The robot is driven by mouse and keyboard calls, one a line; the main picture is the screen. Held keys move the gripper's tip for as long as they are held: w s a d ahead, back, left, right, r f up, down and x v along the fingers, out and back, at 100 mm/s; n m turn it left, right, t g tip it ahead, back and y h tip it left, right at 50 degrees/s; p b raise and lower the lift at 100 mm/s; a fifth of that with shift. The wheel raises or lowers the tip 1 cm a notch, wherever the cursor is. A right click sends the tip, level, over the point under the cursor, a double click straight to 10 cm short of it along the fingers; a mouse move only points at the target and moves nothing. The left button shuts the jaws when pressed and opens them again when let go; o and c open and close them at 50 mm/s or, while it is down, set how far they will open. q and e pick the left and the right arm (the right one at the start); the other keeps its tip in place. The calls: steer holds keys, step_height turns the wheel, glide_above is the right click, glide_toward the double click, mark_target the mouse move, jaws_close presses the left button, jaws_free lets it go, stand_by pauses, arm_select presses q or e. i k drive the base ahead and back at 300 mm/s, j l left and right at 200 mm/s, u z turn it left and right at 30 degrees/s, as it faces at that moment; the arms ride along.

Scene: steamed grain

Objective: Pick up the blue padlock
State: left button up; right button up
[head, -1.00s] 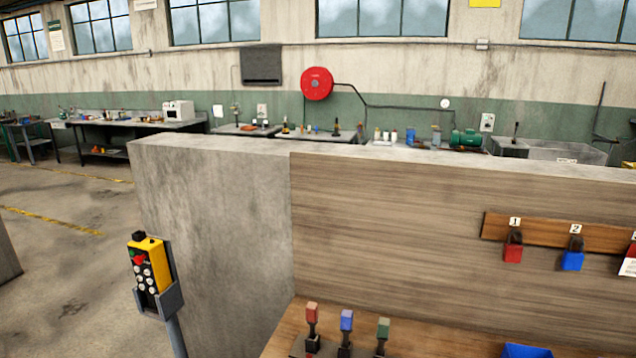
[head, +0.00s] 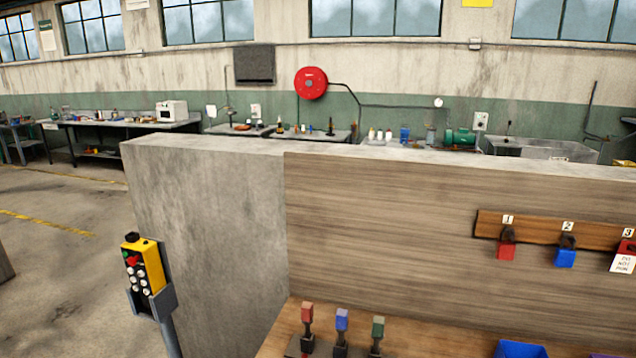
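The blue padlock (head: 566,258) hangs on the wooden rack (head: 535,230) at the right, under the label 2. A red padlock (head: 506,251) hangs to its left under the label 1. At the right edge another red padlock (head: 628,247) hangs under the label 3, with a white tag (head: 622,263) on it. Neither of my grippers shows in the head view.
Below the rack is a wooden bench (head: 425,345) with red, blue and green-topped levers (head: 342,322) and a blue bin (head: 521,349). A concrete wall (head: 215,220) and a yellow control pendant (head: 144,263) on a post stand left. Open floor (head: 50,260) lies further left.

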mark_target(563, 256)
steer(key=z, duration=1.5)
